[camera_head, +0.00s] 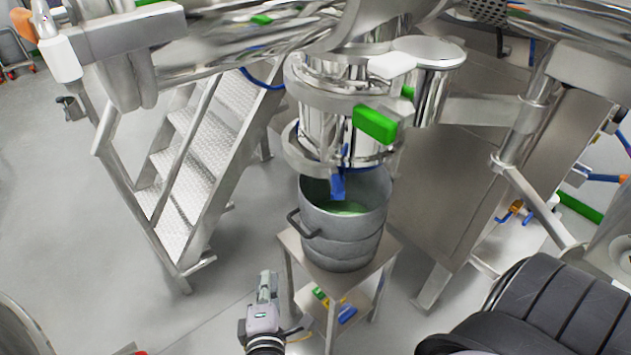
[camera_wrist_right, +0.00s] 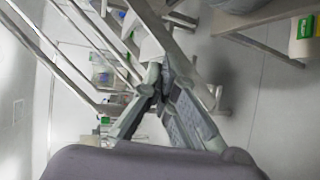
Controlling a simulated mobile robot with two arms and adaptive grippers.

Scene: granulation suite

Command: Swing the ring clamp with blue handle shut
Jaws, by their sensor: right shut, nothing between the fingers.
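The ring clamp (camera_head: 296,157) is a metal band around the lower end of the steel outlet pipe. Its blue handle (camera_head: 338,187) hangs at the front, just over the pot's mouth. My right gripper (camera_head: 267,278) is low in front of the small stand, well below and to the left of the clamp, apart from everything. Its fingers are together and empty, and they also show in the right wrist view (camera_wrist_right: 163,82). The clamp cannot be made out in the wrist view. My left gripper is out of view.
A steel pot (camera_head: 345,240) with green contents stands on a small steel stand (camera_head: 292,243), right under the outlet. A green block handle (camera_head: 376,124) sits above the clamp. Steel steps (camera_head: 190,160) stand at the left. Open floor (camera_head: 90,240) lies at the left front.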

